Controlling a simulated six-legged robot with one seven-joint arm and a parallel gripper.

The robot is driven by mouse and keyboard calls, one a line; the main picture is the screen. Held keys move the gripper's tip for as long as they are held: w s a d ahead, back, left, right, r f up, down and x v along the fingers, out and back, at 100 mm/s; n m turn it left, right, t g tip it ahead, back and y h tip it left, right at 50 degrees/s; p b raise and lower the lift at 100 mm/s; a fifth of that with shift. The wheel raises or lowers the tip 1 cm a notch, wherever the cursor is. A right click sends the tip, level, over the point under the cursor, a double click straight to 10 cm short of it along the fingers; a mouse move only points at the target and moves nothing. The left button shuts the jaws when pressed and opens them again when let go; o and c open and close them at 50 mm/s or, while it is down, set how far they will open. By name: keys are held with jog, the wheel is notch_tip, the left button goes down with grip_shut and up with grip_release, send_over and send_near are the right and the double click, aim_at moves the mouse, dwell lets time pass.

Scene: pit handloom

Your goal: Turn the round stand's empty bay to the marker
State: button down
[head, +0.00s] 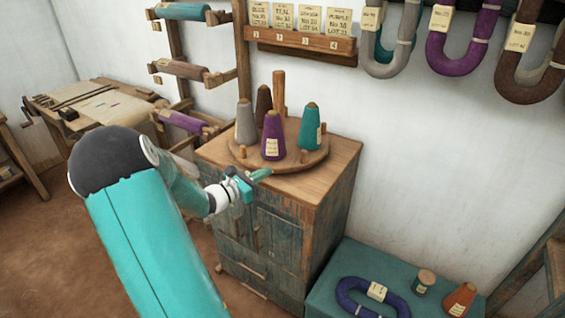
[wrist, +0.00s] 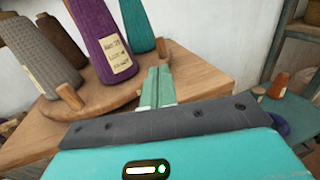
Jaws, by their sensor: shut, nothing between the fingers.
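The round wooden stand (head: 285,165) lies on the cabinet top (head: 335,165), with a central post (head: 279,90). It carries a grey cone (head: 245,124), a brown cone (head: 263,104), a purple cone (head: 273,136) and a teal cone (head: 309,126). Short pegs stand near its rim, one (wrist: 70,96) close in the wrist view. I cannot clearly make out the empty bay or the marker. My gripper (head: 262,174) is shut and empty, at the stand's near edge below the purple cone. Its fingers (wrist: 156,85) show right of that cone; contact with the stand is unclear.
A teal bench (head: 325,288) at lower right holds a dark blue yarn loop (head: 372,297), a small spool (head: 425,281) and an orange cone (head: 461,299). A label rack (head: 300,40) and hanging yarn loops (head: 462,42) are on the wall behind. Bare floor lies left of the cabinet.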

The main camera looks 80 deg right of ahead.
aim_at(302, 152)
jog(key=x, duration=1.3)
jog(key=shift+s+d+f, duration=0.1)
jog(key=shift+d, duration=0.15)
jog(key=shift+s, duration=0.15)
